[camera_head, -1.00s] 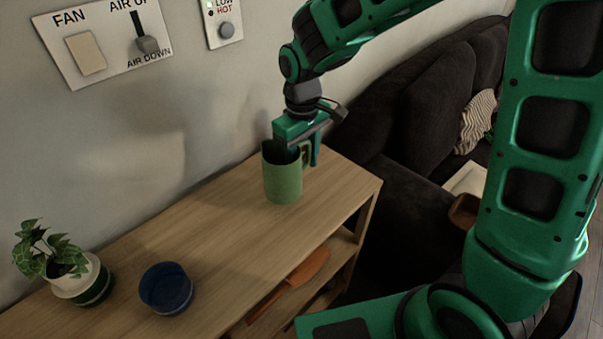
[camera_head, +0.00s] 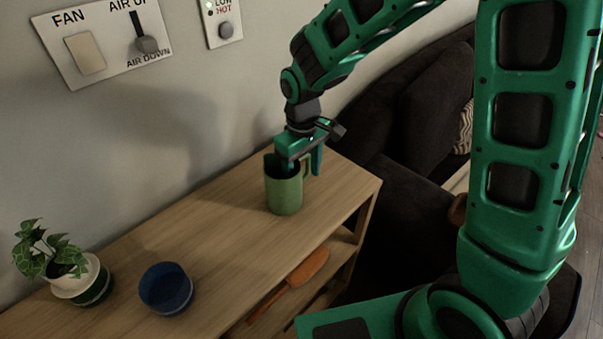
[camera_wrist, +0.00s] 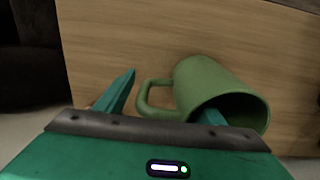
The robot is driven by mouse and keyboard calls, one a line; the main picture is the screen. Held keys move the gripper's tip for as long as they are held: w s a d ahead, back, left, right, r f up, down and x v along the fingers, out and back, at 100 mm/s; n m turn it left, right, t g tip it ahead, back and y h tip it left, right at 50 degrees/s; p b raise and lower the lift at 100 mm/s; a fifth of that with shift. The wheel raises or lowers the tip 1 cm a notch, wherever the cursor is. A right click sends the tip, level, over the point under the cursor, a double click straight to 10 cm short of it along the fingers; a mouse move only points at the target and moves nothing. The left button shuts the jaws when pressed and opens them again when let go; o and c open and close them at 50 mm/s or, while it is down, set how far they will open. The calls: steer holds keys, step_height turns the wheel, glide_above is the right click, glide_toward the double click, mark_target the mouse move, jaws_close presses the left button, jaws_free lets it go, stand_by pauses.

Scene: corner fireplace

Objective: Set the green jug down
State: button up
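The green jug (camera_head: 284,192) is roughly upright at the right end of the wooden shelf unit's top (camera_head: 215,222). Its base is at or very close to the wood; I cannot tell whether it touches. My gripper (camera_head: 302,166) points down at the jug's rim. In the wrist view, the jug (camera_wrist: 205,80) has one finger inside its mouth. The other finger is just outside the handle (camera_wrist: 147,100), so my gripper (camera_wrist: 165,100) spans the wall and handle.
A blue bowl (camera_head: 166,288) and a potted plant (camera_head: 75,284) stand to the left on the same top. An orange-brown utensil (camera_head: 292,283) lies on the shelf below. A dark sofa (camera_head: 415,200) is to the right. Wood between bowl and jug is clear.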

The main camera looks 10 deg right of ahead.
step_height(320, 180, up, 12)
steer(key=shift+r, duration=0.1)
stand_by(0.6)
steer(key=s+d+r+m, duration=0.1)
steer(key=s+d+m, duration=0.3)
steer(key=d, duration=0.6)
steer(key=s+d+r+m, duration=0.1)
steer(key=s+d+m, duration=0.3)
steer(key=d, duration=0.7)
steer(key=s+d+f+m, duration=0.1)
steer(key=s+d, duration=0.3)
steer(key=s, duration=0.4)
steer(key=s+d+f+m, duration=0.1)
steer(key=s+d+m, duration=0.3)
steer(key=s, duration=0.4)
steer(key=shift+d, duration=0.15)
